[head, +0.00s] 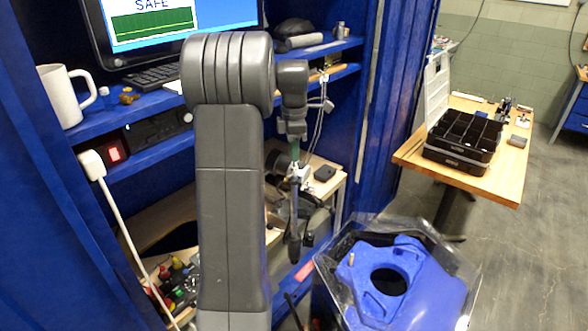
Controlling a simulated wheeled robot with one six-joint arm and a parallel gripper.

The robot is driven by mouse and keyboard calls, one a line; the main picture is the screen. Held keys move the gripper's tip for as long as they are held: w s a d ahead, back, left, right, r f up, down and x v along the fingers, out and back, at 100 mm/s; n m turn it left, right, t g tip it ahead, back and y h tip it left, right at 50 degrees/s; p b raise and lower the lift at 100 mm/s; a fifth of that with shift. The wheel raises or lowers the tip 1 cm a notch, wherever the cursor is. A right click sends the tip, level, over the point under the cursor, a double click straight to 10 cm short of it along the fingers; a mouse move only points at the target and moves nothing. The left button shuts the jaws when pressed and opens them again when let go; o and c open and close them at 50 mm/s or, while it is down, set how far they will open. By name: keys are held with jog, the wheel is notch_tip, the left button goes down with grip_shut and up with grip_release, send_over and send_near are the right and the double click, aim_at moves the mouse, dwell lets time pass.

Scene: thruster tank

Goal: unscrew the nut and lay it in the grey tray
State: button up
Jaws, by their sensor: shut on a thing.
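My gripper (293,250) hangs down in the middle of the head view, left of the clear-sided tank (330,280). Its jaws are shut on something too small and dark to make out. I cannot pick out the nut for certain. A small brass-coloured piece (351,259) stands up on the blue housing (412,268) in the tank, beside its round dark opening. I cannot tell whether this piece is the nut or a stud. A small grey item (518,141) lies on the wooden table at the right; I cannot tell whether it is the grey tray.
A black compartment box (460,160) stands on the wooden table (490,188). Blue shelving with a monitor (170,25), a white mug (65,97) and a keyboard (152,77) is at the left. Bare floor (530,250) lies right of the tank.

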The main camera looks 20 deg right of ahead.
jog(key=shift+r, duration=2.45)
jog(key=shift+f, duration=0.1)
